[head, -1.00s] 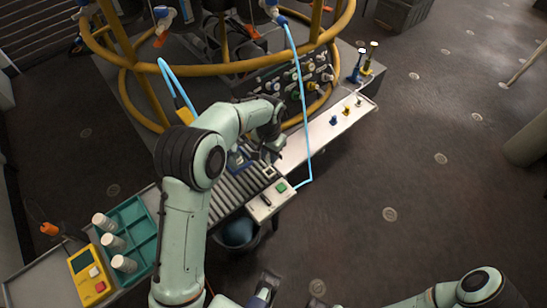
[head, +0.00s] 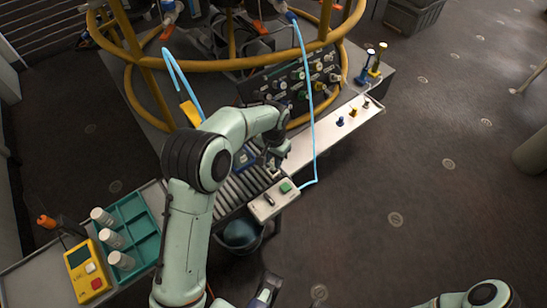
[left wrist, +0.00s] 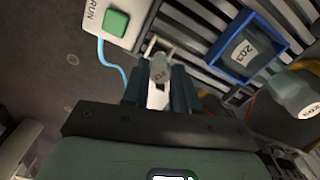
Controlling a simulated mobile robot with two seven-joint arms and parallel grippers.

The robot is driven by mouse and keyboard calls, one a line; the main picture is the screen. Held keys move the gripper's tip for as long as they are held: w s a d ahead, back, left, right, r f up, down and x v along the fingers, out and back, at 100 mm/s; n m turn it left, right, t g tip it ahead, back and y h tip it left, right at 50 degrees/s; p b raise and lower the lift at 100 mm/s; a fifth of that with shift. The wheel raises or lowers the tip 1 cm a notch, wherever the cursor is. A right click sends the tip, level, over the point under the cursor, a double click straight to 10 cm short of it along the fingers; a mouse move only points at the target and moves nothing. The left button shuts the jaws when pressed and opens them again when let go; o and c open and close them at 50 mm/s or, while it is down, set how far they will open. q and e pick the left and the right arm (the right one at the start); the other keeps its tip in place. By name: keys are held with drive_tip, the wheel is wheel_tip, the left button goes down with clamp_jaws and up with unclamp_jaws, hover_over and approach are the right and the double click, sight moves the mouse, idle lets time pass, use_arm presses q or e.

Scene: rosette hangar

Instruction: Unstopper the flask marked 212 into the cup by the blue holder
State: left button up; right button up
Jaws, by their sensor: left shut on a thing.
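My left gripper (head: 272,160) is over the slatted roller bed (head: 234,190). In the left wrist view, this gripper (left wrist: 160,92) is shut on a small pale thing (left wrist: 159,68) with a grey round end and a faint reddish mark. I cannot read 212 on it. A blue square frame (left wrist: 216,55) beside it holds a grey block with a number label. A grey bottle-like thing (left wrist: 297,92) with a number label is at the right. A blue holder (head: 364,68) and a yellow holder (head: 376,62) stand at the far bench end. A possible right gripper shows at the bottom edge, its jaws unclear.
A control box (head: 274,201) with a green button sits by the rollers, a blue cable above it. Small coloured pieces (head: 353,112) lie on the white shelf (head: 325,139). A teal tray (head: 137,228) holds white cylinders. Yellow rails (head: 230,65) ring the back.

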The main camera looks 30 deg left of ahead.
use_arm(q)
drive_tip(key=shift+f, duration=0.3)
idle(0.4)
drive_tip(key=shift+f+b, duration=0.55)
drive_tip(key=shift+f, duration=0.35)
drive_tip(key=shift+f, duration=0.15)
drive_tip(key=o, duration=1.5)
drive_tip(key=shift+c, duration=0.2)
drive_tip(key=shift+r+p, duration=2.3)
drive_tip(key=shift+r, duration=0.75)
